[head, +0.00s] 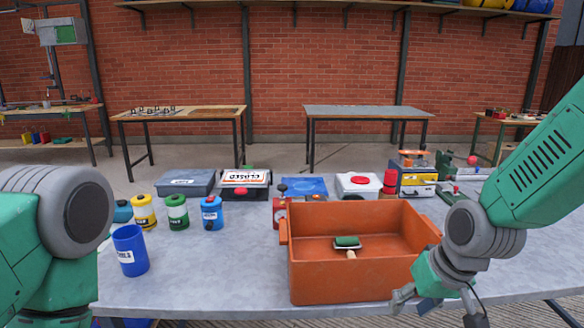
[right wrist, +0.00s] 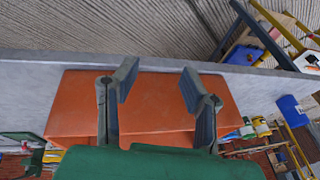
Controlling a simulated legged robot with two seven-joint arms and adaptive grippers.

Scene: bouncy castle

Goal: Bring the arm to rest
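My right gripper (head: 436,304) is low at the front right corner of the orange crate (head: 345,282), by the table's front edge. In the right wrist view its two fingers (right wrist: 157,82) are spread apart with nothing between them, and the crate's orange side (right wrist: 155,105) shows behind them. I cannot tell whether a finger touches the crate. My right arm comes in from the right edge. My left arm shows at the left edge, but its gripper is out of view.
A green-headed brush (head: 348,242) lies in the crate. A blue cup (head: 130,250) stands at the front left of the grey table (head: 215,272). Several small canisters, boxes and tools stand behind. The tabletop between cup and crate is clear.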

